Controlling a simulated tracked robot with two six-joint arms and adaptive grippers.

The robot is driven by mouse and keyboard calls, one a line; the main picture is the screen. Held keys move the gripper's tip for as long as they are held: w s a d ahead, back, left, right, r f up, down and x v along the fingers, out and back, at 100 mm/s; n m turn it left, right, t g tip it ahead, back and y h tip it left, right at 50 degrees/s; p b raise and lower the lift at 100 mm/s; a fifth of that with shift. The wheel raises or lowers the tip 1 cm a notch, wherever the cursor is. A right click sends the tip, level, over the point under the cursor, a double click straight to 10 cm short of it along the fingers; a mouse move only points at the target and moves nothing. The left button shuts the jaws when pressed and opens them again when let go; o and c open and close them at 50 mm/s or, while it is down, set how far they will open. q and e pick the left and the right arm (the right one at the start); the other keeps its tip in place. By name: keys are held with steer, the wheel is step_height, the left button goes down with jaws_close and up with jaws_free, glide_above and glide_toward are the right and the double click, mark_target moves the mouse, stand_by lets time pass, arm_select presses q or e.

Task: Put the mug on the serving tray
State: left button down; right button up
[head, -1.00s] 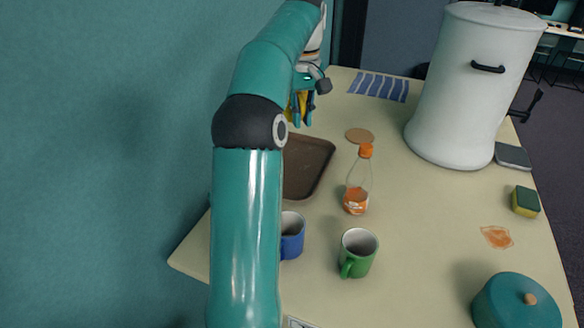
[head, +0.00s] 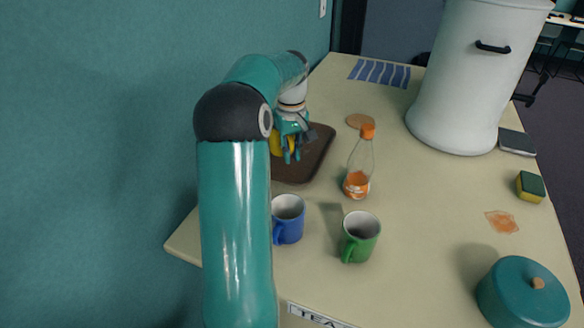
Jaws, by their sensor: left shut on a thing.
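My left gripper (head: 290,155) is shut on a yellow mug (head: 276,143), which is mostly hidden behind the fingers and arm. The gripper and mug are over the brown serving tray (head: 318,157). I cannot tell whether the mug touches the tray. The tray lies flat on the table near the wall, its left part hidden by my arm. A blue mug (head: 290,207) and a green mug (head: 361,226) stand upright on the table in front of the tray. My right gripper is not in view.
A bottle with an orange cap (head: 361,165) stands just right of the tray. A round coaster (head: 359,121), striped cloth (head: 380,73), large white pot (head: 462,90), sponge (head: 530,187), orange spill (head: 502,222) and teal pot (head: 520,297) are also on the table (head: 430,230).

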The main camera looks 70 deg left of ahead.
mark_target(291, 176)
arm_select(q)
steer(key=shift+f, duration=2.2)
steer(key=shift+f, duration=0.1)
steer(key=c, duration=1.2)
jaws_free()
step_height(291, 176, up, 12)
steer(key=shift+r+p, duration=0.1)
steer(key=shift+p, duration=0.35)
